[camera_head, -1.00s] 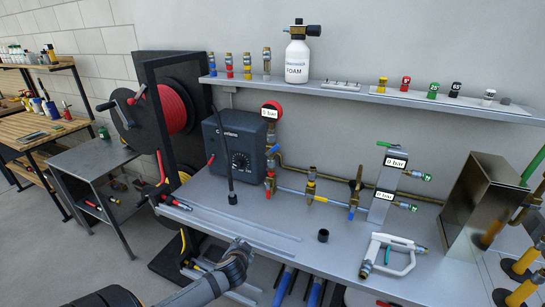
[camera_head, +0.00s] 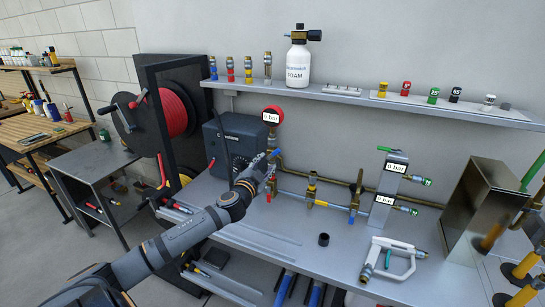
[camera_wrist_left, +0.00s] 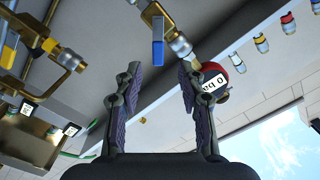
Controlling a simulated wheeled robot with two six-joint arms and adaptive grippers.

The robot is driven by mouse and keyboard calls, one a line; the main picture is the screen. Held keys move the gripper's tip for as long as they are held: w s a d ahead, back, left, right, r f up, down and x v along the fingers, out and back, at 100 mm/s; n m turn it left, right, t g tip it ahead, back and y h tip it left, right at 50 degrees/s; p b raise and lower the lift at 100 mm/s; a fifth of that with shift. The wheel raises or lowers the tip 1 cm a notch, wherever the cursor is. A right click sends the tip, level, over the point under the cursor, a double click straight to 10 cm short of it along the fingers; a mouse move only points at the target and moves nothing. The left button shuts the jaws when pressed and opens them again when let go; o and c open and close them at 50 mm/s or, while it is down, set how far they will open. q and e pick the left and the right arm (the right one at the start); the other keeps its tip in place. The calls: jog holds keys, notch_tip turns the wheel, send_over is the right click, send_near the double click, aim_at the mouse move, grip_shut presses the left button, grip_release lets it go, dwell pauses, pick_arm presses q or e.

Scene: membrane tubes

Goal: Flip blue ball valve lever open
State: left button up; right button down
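The blue ball valve lever (camera_wrist_left: 158,42) shows in the left wrist view, ahead of and between my fingertips, with a gap to them. It hangs on brass pipework (camera_wrist_left: 180,42). In the head view, a small blue piece of the lever (camera_head: 275,153) shows just past my left gripper (camera_head: 268,165), which hides most of the valve. My left gripper also fills the lower middle of the left wrist view (camera_wrist_left: 158,72); its two fingers are apart with nothing between them. My right gripper is in neither view.
A red gauge (camera_head: 272,114) reading 0 bar sits above the valve; it also shows in the left wrist view (camera_wrist_left: 224,82). A dark box (camera_head: 234,138) stands left of the gripper. A shelf (camera_head: 340,95) with a foam bottle (camera_head: 298,62) runs above. The bench front (camera_head: 265,235) has free room.

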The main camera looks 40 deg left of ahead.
aim_at(275, 153)
pick_arm(q)
jog(key=p+x, duration=0.1)
jog(key=x, duration=0.2)
jog(key=p+x, duration=0.1)
jog(key=x, duration=0.1)
jog(key=shift+w+d+r+p, duration=0.1)
jog(key=shift+w+r+p, duration=0.2)
jog(key=shift+w, duration=0.05)
jog(key=shift+w+f, duration=0.2)
jog(key=shift+w, duration=0.25)
grip_shut()
